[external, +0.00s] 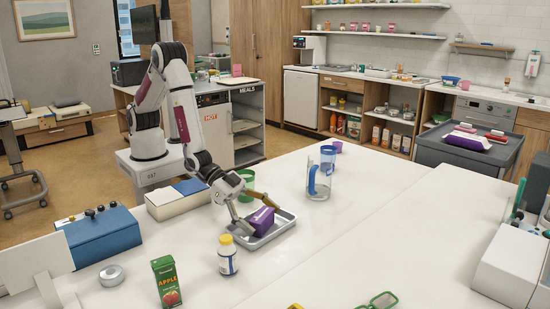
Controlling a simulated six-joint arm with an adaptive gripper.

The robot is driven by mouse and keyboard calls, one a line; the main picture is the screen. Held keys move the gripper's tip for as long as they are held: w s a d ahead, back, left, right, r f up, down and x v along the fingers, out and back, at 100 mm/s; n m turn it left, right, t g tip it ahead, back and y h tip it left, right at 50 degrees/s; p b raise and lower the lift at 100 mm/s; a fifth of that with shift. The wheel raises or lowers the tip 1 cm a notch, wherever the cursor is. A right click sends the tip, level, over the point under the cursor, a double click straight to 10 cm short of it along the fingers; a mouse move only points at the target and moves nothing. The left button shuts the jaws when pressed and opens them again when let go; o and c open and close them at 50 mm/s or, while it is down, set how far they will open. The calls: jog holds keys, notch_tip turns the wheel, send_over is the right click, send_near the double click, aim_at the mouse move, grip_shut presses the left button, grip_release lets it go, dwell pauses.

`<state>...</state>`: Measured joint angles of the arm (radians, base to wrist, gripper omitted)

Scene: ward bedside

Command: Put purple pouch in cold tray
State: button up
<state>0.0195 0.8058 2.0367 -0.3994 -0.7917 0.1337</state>
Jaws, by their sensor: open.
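The purple pouch (261,221) sits in a shallow grey metal tray (285,229) on the white table; this looks like the cold tray, though no label shows. My gripper (262,216) reaches down over the tray's left side. Its fingers are spread, one at the far side of the pouch and one at the near side. Whether either finger touches the pouch is hard to tell. The gripper hides part of the pouch and of the tray's left rim.
A white bottle with a yellow cap (227,254) stands close in front of the tray. A clear jug with a blue handle (321,174) stands behind it to the right. A green cup (246,180) is behind the gripper. An apple juice carton (166,282) stands front left.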

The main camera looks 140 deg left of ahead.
jog(key=shift+r, duration=0.1)
jog(key=shift+v, duration=0.75)
jog(key=v, duration=1)
jog(key=shift+s, duration=0.25)
jog(key=shift+d+r, duration=0.1)
